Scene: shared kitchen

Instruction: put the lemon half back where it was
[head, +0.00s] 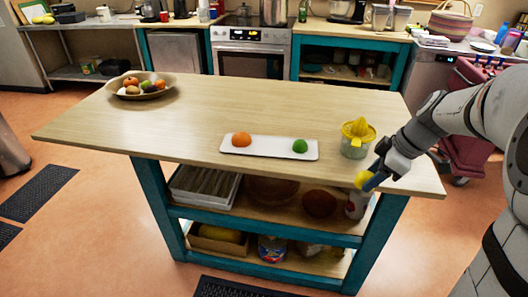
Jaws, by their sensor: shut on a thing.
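My gripper (374,180) is shut on the yellow lemon half (361,179), in the head view near the front right edge of the island top. Its height above the top is hard to tell. A white rectangular tray (270,148) lies to the left on the island. An orange half (241,139) sits at its left end and a green lime half (299,146) towards its right end, with bare tray between them. A juicer with a yellow reamer top (357,131) and a clear base stands right of the tray, just behind my gripper.
A bowl of fruit (133,91) stands at the island's back left. The wooden island top (205,115) is otherwise mostly clear. Shelves below hold a cutlery tray (204,185), bowls and cans. A red cart (468,130) stands beyond the island at right.

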